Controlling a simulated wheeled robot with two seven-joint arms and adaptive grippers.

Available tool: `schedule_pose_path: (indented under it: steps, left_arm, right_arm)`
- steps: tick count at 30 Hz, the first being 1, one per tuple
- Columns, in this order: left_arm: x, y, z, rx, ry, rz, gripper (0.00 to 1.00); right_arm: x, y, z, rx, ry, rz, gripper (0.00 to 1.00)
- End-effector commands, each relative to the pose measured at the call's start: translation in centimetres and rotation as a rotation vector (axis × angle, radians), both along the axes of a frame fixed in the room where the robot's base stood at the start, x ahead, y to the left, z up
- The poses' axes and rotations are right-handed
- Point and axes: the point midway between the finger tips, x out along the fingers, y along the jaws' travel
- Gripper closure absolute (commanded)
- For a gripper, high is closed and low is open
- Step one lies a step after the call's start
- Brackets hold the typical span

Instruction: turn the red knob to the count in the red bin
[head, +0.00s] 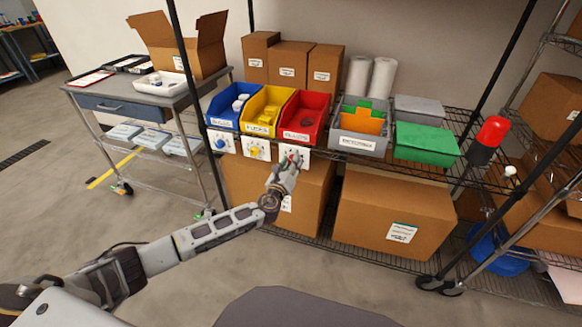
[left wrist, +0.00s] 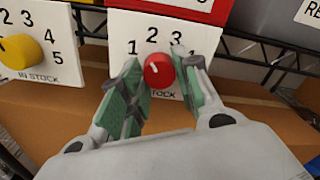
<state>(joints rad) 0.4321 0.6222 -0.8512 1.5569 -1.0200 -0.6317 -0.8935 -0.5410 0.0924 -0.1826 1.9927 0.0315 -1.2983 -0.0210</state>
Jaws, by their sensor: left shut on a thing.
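The red knob (left wrist: 158,70) sits on a white dial plate (left wrist: 150,30) under the red bin (head: 301,128). The left wrist view shows the numbers 1, 2 and 3 above it; the right finger covers the area past 3. A short pale mark shows on the knob's face, seeming to point up and left, but its exact reading is unclear. My left gripper (head: 291,161) has its green-padded fingers on both sides of the knob, shut on it; it also shows in the left wrist view (left wrist: 160,82). The red bin's contents are dark and cannot be counted. My right gripper is out of view.
A yellow knob (left wrist: 20,50) on its plate is just left, under the yellow bin (head: 262,117). A blue knob (head: 220,144) is farther left under the blue bin (head: 228,115). Cardboard boxes (head: 395,215) stand below the wire shelf. A grey cart (head: 150,97) stands at left.

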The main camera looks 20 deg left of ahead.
Motion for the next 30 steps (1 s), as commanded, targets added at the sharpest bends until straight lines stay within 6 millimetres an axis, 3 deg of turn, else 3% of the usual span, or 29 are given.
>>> schedule_pose_path:
  steps: [18, 30]
  left_arm:
    - [0.0, 0.1, -0.2, -0.371, 0.013, 0.003, 0.92]
    - [0.0, 0.1, 0.0, -0.422, 0.015, 0.003, 0.92]
  right_arm:
    - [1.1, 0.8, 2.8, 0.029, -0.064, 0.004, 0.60]
    - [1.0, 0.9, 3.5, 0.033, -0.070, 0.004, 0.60]
